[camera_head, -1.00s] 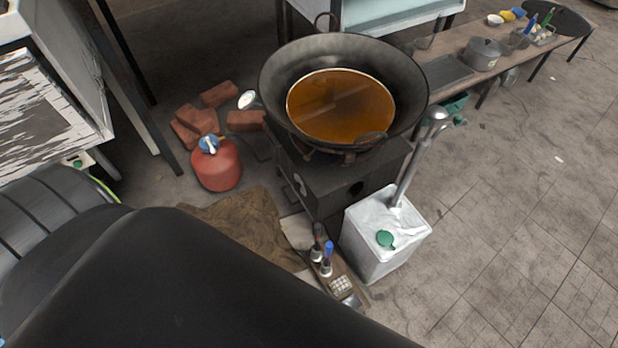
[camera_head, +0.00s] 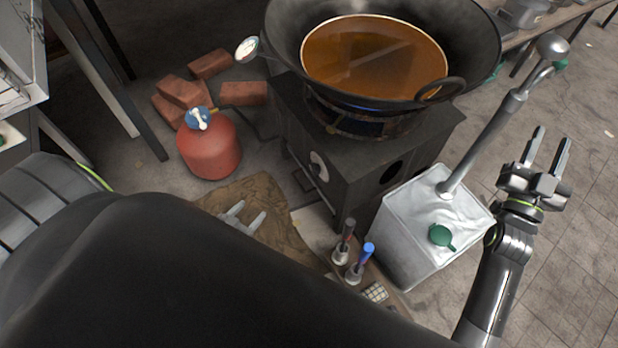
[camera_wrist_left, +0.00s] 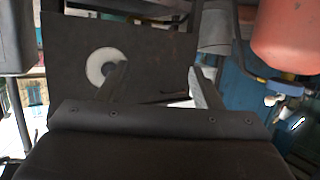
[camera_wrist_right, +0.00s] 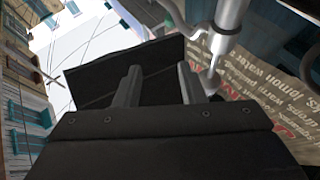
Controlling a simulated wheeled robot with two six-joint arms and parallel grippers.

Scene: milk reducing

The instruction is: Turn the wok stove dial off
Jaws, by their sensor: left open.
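The wok stove (camera_head: 420,140) is a dark box under a large black wok (camera_head: 478,40) of brown liquid. A bluish glow shows beneath the wok. The stove's pale round dial (camera_head: 320,165) is on the side facing my left arm; it also shows in the left wrist view (camera_wrist_left: 97,66), partly covered by a fingertip. My left gripper (camera_head: 244,216) is open and empty, in front of and apart from the dial; its fingers also show in the left wrist view (camera_wrist_left: 158,78). My right gripper (camera_head: 551,138) is open and empty, right of the white canister.
A white canister (camera_head: 400,230) with a metal pump stands right of the stove. A red gas tank (camera_head: 208,150) and several bricks (camera_head: 240,93) are on the left. Two small bottles (camera_head: 354,274) stand in front. A brown cloth (camera_head: 268,200) lies below my left gripper.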

